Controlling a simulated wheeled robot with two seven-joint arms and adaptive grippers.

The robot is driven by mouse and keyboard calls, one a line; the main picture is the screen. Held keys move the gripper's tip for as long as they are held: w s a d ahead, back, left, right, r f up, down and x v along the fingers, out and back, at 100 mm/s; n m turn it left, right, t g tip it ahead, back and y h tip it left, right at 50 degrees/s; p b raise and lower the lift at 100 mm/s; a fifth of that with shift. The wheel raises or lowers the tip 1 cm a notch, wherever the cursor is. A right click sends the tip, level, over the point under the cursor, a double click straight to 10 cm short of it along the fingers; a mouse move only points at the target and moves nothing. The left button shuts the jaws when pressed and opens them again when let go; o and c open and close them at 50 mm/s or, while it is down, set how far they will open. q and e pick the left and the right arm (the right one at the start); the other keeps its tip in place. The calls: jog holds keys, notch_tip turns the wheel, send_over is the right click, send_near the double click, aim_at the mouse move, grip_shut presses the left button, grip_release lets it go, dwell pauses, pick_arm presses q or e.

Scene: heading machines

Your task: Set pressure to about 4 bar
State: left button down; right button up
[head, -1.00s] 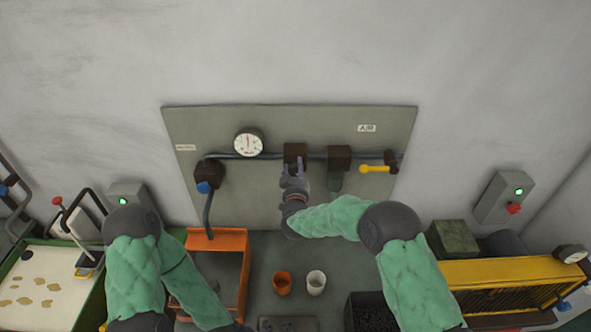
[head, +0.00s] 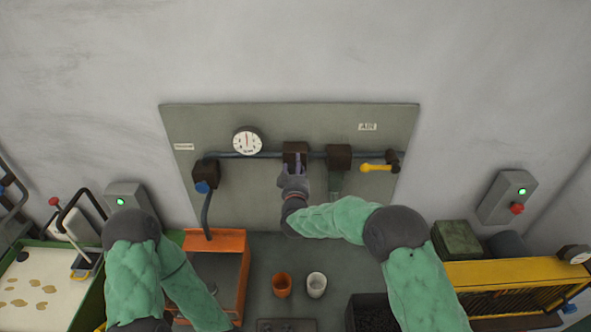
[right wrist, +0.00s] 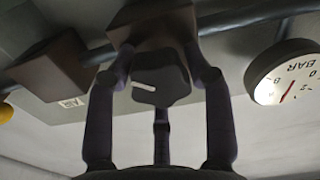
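A white round pressure gauge (head: 247,141) with a red needle is mounted on the grey-green wall panel. Its needle points about straight up in the head view. The gauge also shows upside down at the right edge of the right wrist view (right wrist: 287,72), partly cut off; I cannot read an exact value. A dark regulator block (head: 295,150) sits on the pipe right of the gauge. Its dark knob (right wrist: 160,79) has a white mark. My right gripper (head: 293,172) has its fingers around the knob; whether they press on it is unclear. My left gripper is out of view.
A second dark block (head: 339,158) and a yellow-handled valve (head: 374,168) are on the pipe to the right. A blue-knobbed fitting (head: 205,175) is at left. Orange (head: 282,286) and white (head: 316,285) cups and an orange bin (head: 217,239) stand below.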

jog(key=shift+o, duration=0.5)
jog(key=shift+s+f, duration=0.1)
jog(key=shift+s, duration=0.05)
jog(key=shift+s, duration=0.3)
jog(key=s, duration=1.1)
jog(key=shift+s, duration=0.1)
